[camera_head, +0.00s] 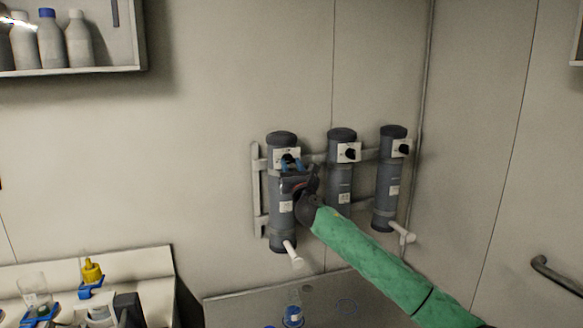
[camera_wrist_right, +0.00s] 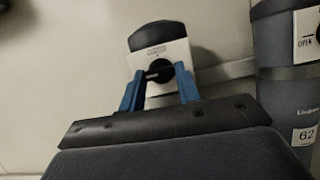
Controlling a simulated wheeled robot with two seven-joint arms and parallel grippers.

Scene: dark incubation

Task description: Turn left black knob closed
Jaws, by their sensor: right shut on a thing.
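Three dark grey cylinders with black knobs on white plates hang on a wall rack. The left black knob (camera_wrist_right: 158,72) sits on its white plate (camera_wrist_right: 172,52) in the right wrist view. My right gripper (camera_wrist_right: 160,84) has its blue fingers on either side of this knob and is shut on it. In the head view my right gripper (camera_head: 291,163) is at the top of the left cylinder (camera_head: 281,225) and mostly hides the left knob. The middle knob (camera_head: 350,153) and right knob (camera_head: 404,149) show uncovered. My left gripper is not in view.
The middle cylinder (camera_head: 341,186) stands close to the right of my right gripper. White spouts, such as the left one (camera_head: 293,254), stick out below. A shelf with bottles (camera_head: 78,40) is at upper left. A bench with a yellow-capped item (camera_head: 92,272) is at lower left.

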